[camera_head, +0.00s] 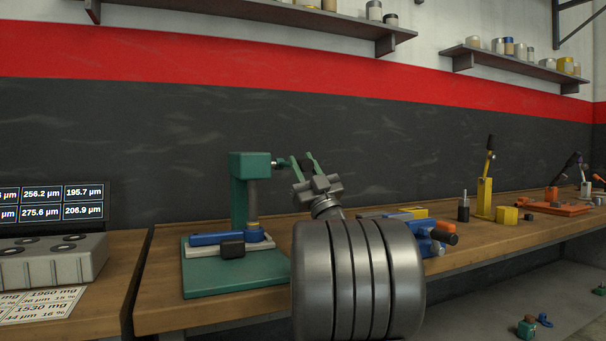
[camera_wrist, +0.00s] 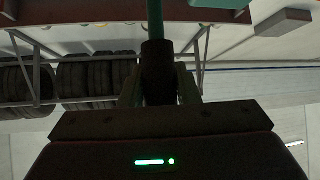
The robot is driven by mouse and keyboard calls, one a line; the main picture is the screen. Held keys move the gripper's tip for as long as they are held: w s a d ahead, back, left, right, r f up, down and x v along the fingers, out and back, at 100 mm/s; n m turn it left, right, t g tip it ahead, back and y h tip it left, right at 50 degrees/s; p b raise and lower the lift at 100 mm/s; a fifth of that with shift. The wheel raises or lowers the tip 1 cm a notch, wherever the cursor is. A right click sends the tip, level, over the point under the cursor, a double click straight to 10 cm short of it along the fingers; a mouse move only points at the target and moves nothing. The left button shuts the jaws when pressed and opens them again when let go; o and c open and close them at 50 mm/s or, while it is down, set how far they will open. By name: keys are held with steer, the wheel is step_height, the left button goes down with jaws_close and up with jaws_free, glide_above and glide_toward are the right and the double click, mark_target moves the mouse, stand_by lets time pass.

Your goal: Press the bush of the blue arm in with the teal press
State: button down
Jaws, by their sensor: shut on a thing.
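The teal press (camera_head: 239,190) stands on the bench, with a teal base plate (camera_head: 235,279). The blue arm (camera_head: 218,238) lies flat on a pale support on that plate, its right end under the grey ram (camera_head: 253,195). A tan ring shows at the ram's lower end; I cannot tell whether it is the bush or how deep it sits. My gripper (camera_head: 303,162) is beside the press head, to its right. In the wrist view my gripper (camera_wrist: 158,88) is shut on the dark grip (camera_wrist: 157,60) of the teal press lever (camera_wrist: 156,22).
A dark block (camera_head: 232,248) sits in front of the blue arm. A grey box (camera_head: 50,257) and a readout screen (camera_head: 50,205) stand at left. Right of my arm are a yellow lever tool (camera_head: 485,197), a yellow block (camera_head: 507,215) and an orange fixture (camera_head: 560,208).

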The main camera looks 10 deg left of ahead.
steer(key=shift+f+b, duration=0.3)
stand_by(0.4)
steer(key=c, duration=1.1)
jaws_free()
steer(key=v, duration=0.7)
steer(key=shift+f, duration=0.2)
steer(key=shift+d, duration=0.1)
steer(key=shift+c, duration=0.4)
